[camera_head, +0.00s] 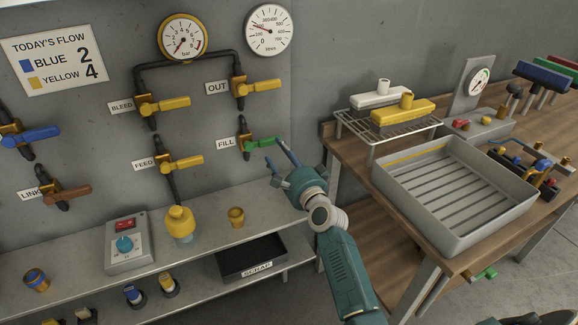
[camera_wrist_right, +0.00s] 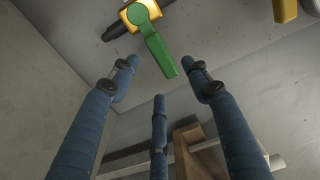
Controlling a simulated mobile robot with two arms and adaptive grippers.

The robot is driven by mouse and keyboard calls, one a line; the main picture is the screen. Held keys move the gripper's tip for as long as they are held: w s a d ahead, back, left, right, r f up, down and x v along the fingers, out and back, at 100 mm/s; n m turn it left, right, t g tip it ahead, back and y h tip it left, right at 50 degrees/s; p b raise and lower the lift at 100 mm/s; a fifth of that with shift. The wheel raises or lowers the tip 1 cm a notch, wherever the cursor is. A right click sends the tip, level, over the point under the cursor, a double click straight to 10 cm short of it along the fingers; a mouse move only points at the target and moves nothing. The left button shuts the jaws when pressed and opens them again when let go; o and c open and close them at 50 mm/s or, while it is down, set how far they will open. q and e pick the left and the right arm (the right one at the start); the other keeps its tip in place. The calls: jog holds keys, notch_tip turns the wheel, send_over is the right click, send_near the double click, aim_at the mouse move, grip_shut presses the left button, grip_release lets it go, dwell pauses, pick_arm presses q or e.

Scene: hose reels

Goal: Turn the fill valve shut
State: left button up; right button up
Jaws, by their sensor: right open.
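The fill valve has a green lever handle (camera_head: 260,144) on a brass body (camera_head: 245,140), on the grey wall beside the FILL label (camera_head: 226,143). The handle sticks out to the right, roughly horizontal, with its pipe stub running up and down. My right gripper (camera_head: 278,152) is open just right of and below the handle's end. In the right wrist view, the green handle (camera_wrist_right: 161,54) points down toward the gap between the open blue fingers (camera_wrist_right: 165,66). No finger visibly touches it. My left gripper is not in view.
The yellow OUT valve handle (camera_head: 264,85) is above, and the yellow FEED handle (camera_head: 187,162) is to the left. A grey shelf (camera_head: 215,195) with a yellow cup (camera_head: 236,217) runs below. A wooden bench (camera_head: 350,165) with a grey tray (camera_head: 455,245) stands at right.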

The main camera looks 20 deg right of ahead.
jog(key=s, duration=0.7)
jog(key=shift+d, duration=0.15)
